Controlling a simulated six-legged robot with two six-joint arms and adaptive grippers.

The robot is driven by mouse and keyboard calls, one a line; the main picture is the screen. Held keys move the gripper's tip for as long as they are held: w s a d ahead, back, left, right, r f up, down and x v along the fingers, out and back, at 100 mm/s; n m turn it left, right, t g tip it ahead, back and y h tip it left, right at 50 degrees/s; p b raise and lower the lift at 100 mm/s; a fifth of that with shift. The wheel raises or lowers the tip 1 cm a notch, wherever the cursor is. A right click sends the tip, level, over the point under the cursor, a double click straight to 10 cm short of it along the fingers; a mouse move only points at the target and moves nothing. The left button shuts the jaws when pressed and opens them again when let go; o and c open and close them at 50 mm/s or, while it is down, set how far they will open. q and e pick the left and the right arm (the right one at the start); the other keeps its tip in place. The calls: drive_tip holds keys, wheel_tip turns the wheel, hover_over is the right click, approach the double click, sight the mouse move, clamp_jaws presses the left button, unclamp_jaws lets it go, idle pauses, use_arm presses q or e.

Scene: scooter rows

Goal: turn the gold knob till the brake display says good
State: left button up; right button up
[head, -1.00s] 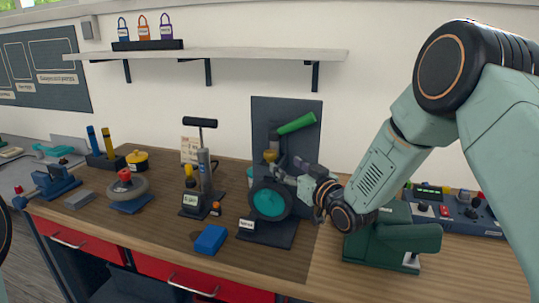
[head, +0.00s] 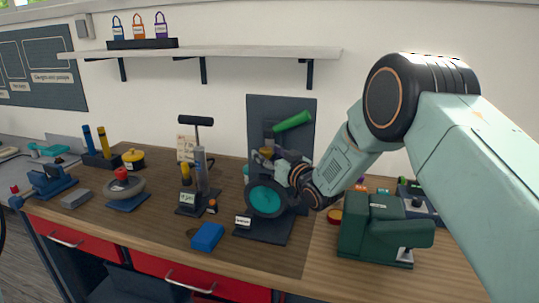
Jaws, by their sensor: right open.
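The brake stand (head: 255,235) has a dark upright board, a green lever (head: 293,121) and a black wheel with a teal hub (head: 265,200). The gold knob (head: 267,151) sits above the wheel, below the lever, and is partly covered by my right gripper (head: 263,161). The gripper is open, its fingers at the knob; whether they touch it I cannot tell. A small white label or display (head: 243,221) is on the stand's base, too small to read. My left gripper is not in view.
A blue block (head: 207,237) lies in front of the stand. A pump (head: 201,170) stands to its left, a green machine (head: 380,235) to its right. A dark control panel (head: 420,205) is largely hidden behind my right arm. A shelf (head: 230,54) hangs above.

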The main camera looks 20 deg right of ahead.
drive_tip(key=shift+w+f, duration=0.1)
drive_tip(key=shift+c, duration=0.6)
drive_tip(key=shift+a, duration=0.1)
drive_tip(key=c, duration=1)
drive_tip(key=shift+c, duration=0.2)
drive_tip(key=shift+m+h, duration=0.3)
drive_tip(key=shift+h, duration=0.2)
drive_tip(key=shift+a+m+t+h+b, duration=0.15)
drive_tip(key=shift+m+h+b, duration=0.3)
drive_tip(key=shift+h, duration=0.3)
drive_tip(key=shift+a+m+t+h+b, duration=0.15)
drive_tip(key=shift+m+h+b, duration=0.1)
drive_tip(key=shift+m+h, duration=0.4)
drive_tip(key=shift+a+m+h+b, duration=0.1)
drive_tip(key=shift+m+h+b, duration=0.1)
drive_tip(key=shift+m+h, duration=0.8)
drive_tip(key=shift+a+m+h+b, duration=0.15)
drive_tip(key=shift+m+h, duration=0.25)
drive_tip(key=shift+h, duration=1.1)
drive_tip(key=shift+d+m+g+h, duration=0.1)
drive_tip(key=shift+m+g+h, duration=0.3)
drive_tip(key=shift+h, duration=0.2)
